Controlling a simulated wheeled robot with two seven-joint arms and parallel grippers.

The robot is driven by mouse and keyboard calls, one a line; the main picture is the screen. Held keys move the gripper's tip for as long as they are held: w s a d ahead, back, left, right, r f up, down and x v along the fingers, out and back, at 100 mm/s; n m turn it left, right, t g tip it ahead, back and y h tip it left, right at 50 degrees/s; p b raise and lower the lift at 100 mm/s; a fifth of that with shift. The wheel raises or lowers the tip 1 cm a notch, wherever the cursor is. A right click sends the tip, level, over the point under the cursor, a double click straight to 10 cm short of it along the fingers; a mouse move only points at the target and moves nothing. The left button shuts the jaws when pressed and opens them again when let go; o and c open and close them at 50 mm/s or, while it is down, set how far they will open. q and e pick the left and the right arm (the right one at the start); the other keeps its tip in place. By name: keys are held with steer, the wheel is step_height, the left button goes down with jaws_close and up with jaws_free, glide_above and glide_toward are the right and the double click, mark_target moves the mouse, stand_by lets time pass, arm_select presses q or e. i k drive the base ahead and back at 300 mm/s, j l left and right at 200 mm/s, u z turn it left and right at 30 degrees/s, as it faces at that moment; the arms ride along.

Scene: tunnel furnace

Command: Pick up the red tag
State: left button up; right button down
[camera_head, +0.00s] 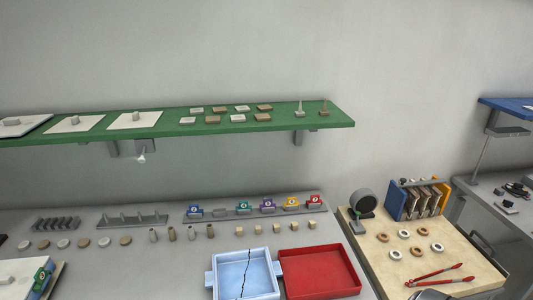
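The red tag (315,201) stands at the right end of a grey tag rack (250,213) at the back of the grey table. A yellow tag (291,202), a purple tag (267,204), a green tag (243,205) and a blue tag (195,210) stand in the same rack to its left. One place, between the blue and green tags, holds no tag. The tags bear small marks that I cannot read surely.
A green shelf (190,128) hangs above the rack. Small blocks and pegs stand in front of the rack. A cracked light-blue tray (215,279) and a red tray (320,274) lie nearer. Red-handled tongs (439,274) lie on a tan board (385,270) at right.

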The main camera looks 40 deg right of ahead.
mark_target(314, 199)
steer(key=z, duration=1.7)
